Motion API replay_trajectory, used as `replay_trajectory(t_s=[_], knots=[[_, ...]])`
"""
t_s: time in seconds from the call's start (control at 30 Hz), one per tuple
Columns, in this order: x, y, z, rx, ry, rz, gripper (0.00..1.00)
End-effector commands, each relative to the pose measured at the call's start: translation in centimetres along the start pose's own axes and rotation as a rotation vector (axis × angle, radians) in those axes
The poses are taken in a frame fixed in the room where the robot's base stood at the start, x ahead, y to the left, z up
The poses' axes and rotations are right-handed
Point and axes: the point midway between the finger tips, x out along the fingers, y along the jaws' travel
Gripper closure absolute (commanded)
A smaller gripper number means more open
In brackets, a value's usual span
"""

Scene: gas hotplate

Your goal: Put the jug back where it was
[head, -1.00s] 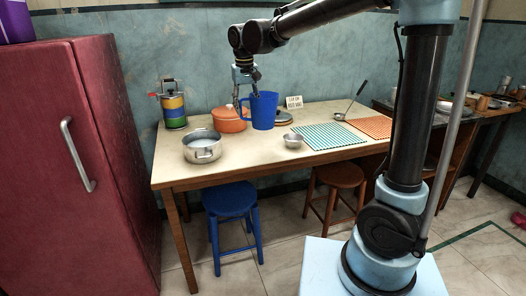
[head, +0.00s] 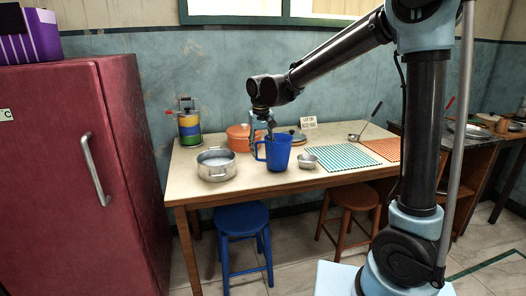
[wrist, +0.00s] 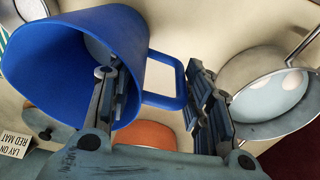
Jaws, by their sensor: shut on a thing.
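The blue jug (head: 278,153) is upright over the front middle of the table, between the steel pot and the small bowl. Whether its base touches the tabletop is unclear. My gripper (head: 270,132) comes down on it from above. In the wrist view the jug's open mouth and handle show (wrist: 60,62). One finger of my gripper (wrist: 150,70) overlaps the jug's rim and the other is outside the handle, with the handle between them. The exact contact points are hidden.
The steel pot (head: 216,165) is left of the jug and the small bowl (head: 307,161) right. An orange pot (head: 238,138) and a card (head: 309,122) are behind. A teal checked mat (head: 340,157) and an orange mat (head: 385,148) lie right.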

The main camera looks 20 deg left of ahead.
Motion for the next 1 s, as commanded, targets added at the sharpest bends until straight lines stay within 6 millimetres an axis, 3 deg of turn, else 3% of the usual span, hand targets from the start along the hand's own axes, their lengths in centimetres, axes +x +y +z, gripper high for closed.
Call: replay_trajectory(t_s=[0.33,0.37,0.43,0.83,1.0], knots=[[0.8,-0.1,0.1,0.000,0.000,0.000,1.00],[0.8,-0.1,0.1,0.000,0.000,0.000,0.50],[0.8,-0.1,0.1,-0.001,0.000,0.000,0.34],[0.6,-0.1,0.1,-0.002,0.000,0.000,0.34],[-1.0,-0.2,0.1,-0.002,0.000,0.000,0.34]])
